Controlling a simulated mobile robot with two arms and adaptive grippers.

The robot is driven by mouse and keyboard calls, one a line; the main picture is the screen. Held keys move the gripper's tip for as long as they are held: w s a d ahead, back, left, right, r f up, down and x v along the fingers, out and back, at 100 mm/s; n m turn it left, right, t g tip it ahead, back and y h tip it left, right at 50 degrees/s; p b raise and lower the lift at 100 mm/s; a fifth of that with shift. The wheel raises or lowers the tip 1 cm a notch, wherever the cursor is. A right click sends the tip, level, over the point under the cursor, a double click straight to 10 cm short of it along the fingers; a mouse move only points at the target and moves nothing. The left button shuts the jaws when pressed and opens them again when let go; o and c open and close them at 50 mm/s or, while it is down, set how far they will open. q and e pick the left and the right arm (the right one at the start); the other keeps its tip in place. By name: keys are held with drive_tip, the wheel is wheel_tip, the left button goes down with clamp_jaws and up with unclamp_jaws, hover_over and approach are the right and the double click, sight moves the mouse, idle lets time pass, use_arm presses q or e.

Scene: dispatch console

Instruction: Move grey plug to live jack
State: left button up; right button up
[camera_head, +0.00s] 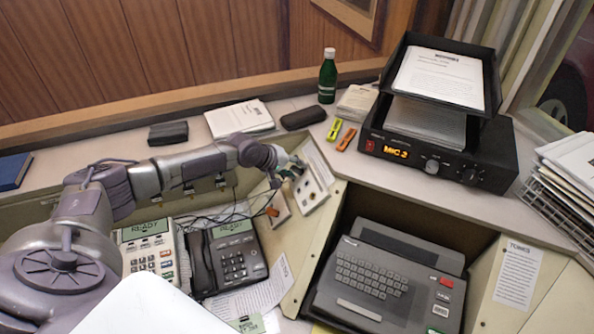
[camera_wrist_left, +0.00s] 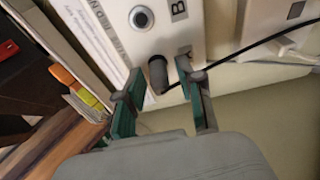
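The grey plug (camera_wrist_left: 157,72) is a dark grey cylinder at the white jack panel (camera_wrist_left: 204,40) in the left wrist view, just left of a thin black cable. Above it, an open round jack (camera_wrist_left: 141,18) sits left of a "B" label. My left gripper (camera_wrist_left: 160,68) has green fingers, spread open on both sides of the plug with small gaps showing. In the head view, my left gripper (camera_head: 290,166) reaches the slanted jack panel (camera_head: 318,180) and partly hides it. I cannot tell which jack is live. My right gripper is not in view.
Two desk phones (camera_head: 228,257) and tangled black cables lie left below the panel. A grey keyboard machine (camera_head: 385,277) sits in the recess to the right.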

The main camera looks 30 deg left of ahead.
use_arm(q)
clamp_jaws()
drive_tip(key=shift+s+r, duration=0.1)
drive_tip(key=shift+r, duration=0.05)
drive_tip(key=shift+s+a+r+p, duration=0.3)
drive_tip(key=shift+r+p, duration=0.15)
drive_tip(key=shift+p, duration=0.25)
drive_tip(key=shift+s+a+r, duration=0.15)
drive_tip(key=shift+r, duration=0.05)
drive_tip(key=shift+s+a+r+p, duration=0.1)
drive_tip(key=shift+s+r+p, duration=0.1)
drive_tip(key=shift+p, duration=0.25)
drive_tip(key=p+v, duration=0.1)
drive_tip(key=v, duration=0.1)
drive_tip(key=p+v, duration=0.2)
drive_tip(key=shift+w+a, duration=0.25)
drive_tip(key=shift+a, duration=0.15)
